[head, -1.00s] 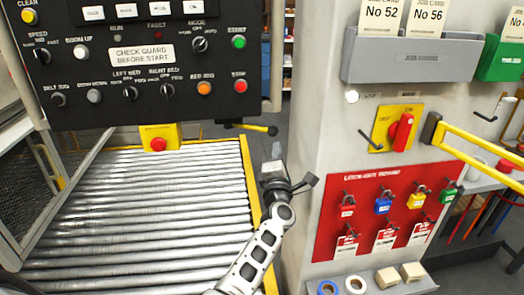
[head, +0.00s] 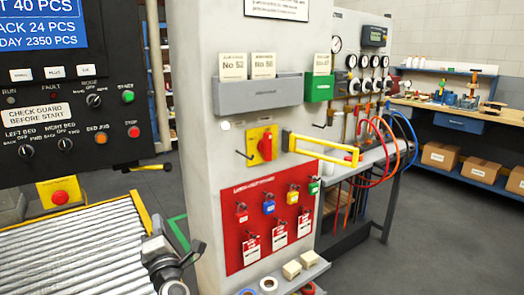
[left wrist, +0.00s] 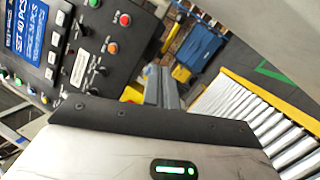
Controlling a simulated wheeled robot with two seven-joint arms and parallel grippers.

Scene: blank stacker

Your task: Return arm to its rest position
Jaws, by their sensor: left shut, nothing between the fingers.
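My left arm enters the head view at the bottom, left of the middle. My left gripper (head: 157,232) is at the right edge of the roller bed, in front of the pillar. Its fingers also show in the left wrist view (left wrist: 161,88), shut with nothing between them. The roller bed (head: 75,245) has bright metal rollers and a yellow side rail. It also shows in the left wrist view (left wrist: 258,120). My right gripper is in neither view.
A black control panel (head: 70,120) hangs over the bed, with a red stop button (head: 60,197) below. The pillar (head: 195,120) bears a red lockout board (head: 240,255), a yellow switch plate (head: 254,146) and a yellow bar (head: 325,150). Open floor (head: 420,240) lies at right.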

